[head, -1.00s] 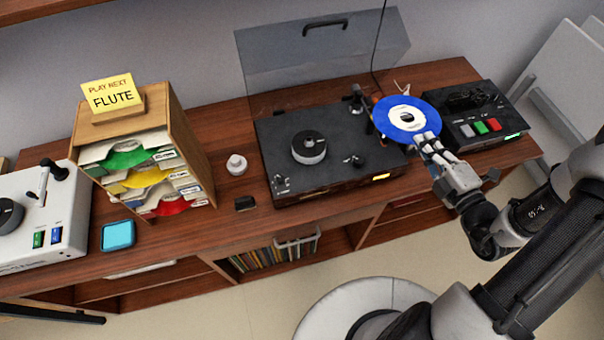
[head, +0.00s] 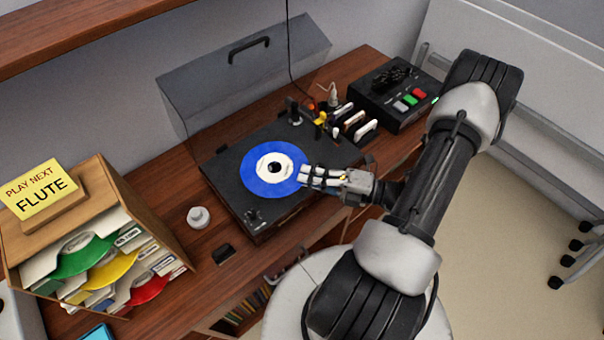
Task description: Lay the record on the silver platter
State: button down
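The blue record (head: 258,183) with a white label lies flat over the turntable (head: 228,161). It covers the spot where the platter is, so the silver platter is hidden. Something dark shows through the record's centre hole. I cannot tell whether the record touches the platter or hovers just above it. My gripper (head: 304,175) is at the record's right edge, its fingers shut on the rim.
The turntable's clear lid (head: 240,75) stands open behind. A white knob-like piece (head: 198,217) and a small black block (head: 223,254) sit left of the turntable. A record rack (head: 150,225) with a "PLAY NEXT FLUTE" sign (head: 40,190) stands left. A button box (head: 392,92) is at back right.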

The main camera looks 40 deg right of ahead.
aim_at(298, 168)
jog(key=shift+w+a+f+b, duration=0.1)
jog(key=shift+w+f+b, duration=0.15)
jog(key=shift+w, duration=0.5)
jog(key=shift+w+d+f+b, duration=0.1)
jog(key=shift+w+f+b, duration=0.1)
jog(key=shift+w+b, duration=0.4)
jog(key=shift+w+a+f+b, duration=0.1)
jog(key=shift+w+f, duration=0.1)
jog(key=shift+w, duration=0.7)
jog(key=shift+f+b, duration=1.2)
jog(key=shift+f, duration=0.25)
jog(key=shift+f, duration=0.15)
jog(key=c, duration=1.7)
grip_release()
jog(key=shift+c, duration=0.4)
jog(key=shift+c, duration=0.9)
jog(key=v, duration=0.7)
jog(key=shift+p, duration=0.4)
